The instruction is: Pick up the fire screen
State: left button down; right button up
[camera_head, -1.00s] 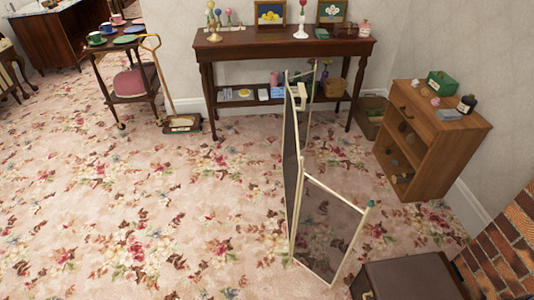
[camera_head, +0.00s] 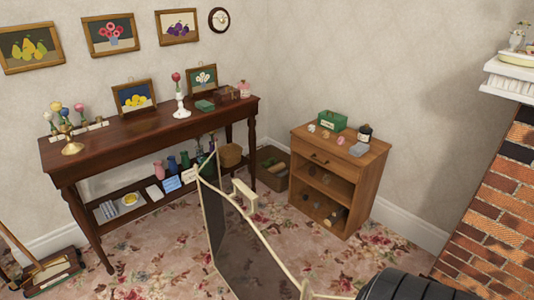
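The fire screen (camera_head: 243,252) stands in the lower middle of the head view. It has a thin cream frame and dark see-through mesh panels, with a cream handle (camera_head: 244,195) at its upper edge. Its panels are angled to each other. Its lower part is cut off by the bottom edge of the picture, so I cannot see how it meets the floor. Neither of my grippers can be made out, and none shows on the visible part of the screen.
A dark side table (camera_head: 130,140) with ornaments stands behind at left. A small wooden cabinet (camera_head: 345,172) stands behind at right. The brick fireplace (camera_head: 490,220) is at far right. A black ribbed thing (camera_head: 400,287) fills the bottom right; I cannot tell what it is.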

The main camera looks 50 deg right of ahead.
aim_at(245, 261)
jog(key=i+j+z, duration=0.15)
jog(key=z, duration=0.35)
jog(key=i+j+z, duration=0.2)
jog(key=z, duration=0.3)
jog(key=i+j+z, duration=0.15)
jog(key=j+z, duration=0.45)
jog(key=z, duration=0.35)
jog(key=i+j, duration=0.05)
